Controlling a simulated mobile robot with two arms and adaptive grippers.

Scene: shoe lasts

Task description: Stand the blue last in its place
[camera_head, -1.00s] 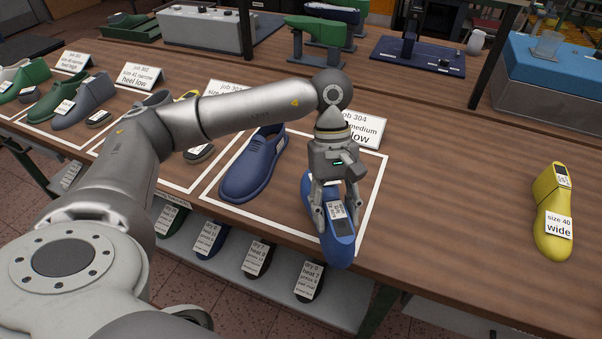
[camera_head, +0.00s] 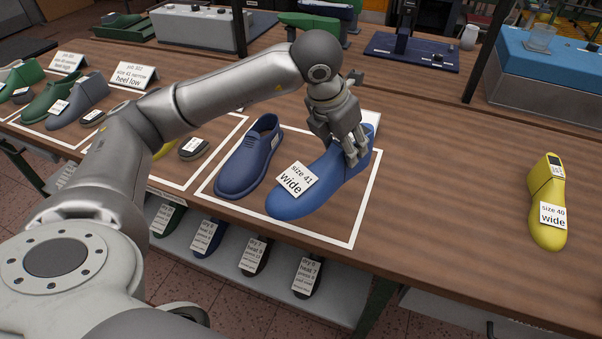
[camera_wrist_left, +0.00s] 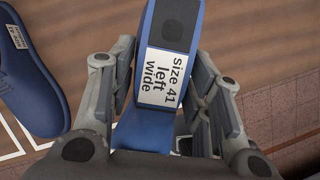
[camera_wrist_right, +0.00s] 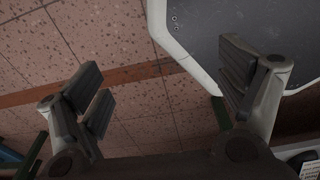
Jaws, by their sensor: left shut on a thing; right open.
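The blue last (camera_head: 325,188) is in my left gripper (camera_head: 354,152), whose fingers grip its heel end from above. Its toe points to the lower left. A white "size 41 wide" label faces the head camera. In the left wrist view the last (camera_wrist_left: 172,25) lies between the fingers of the gripper (camera_wrist_left: 160,85), with a "Size 41 left wide" label. The last is over the white-outlined place (camera_head: 318,235), beside a blue shoe (camera_head: 248,158); I cannot tell whether it touches the table. My right gripper (camera_wrist_right: 165,82) is open and empty above the floor, outside the head view.
A yellow last (camera_head: 547,205) stands at the right of the table (camera_head: 455,190). Green and grey shoes and lasts with job cards (camera_head: 137,76) stand at the left. The job card behind my left gripper is mostly hidden. The table between the outline and yellow last is clear.

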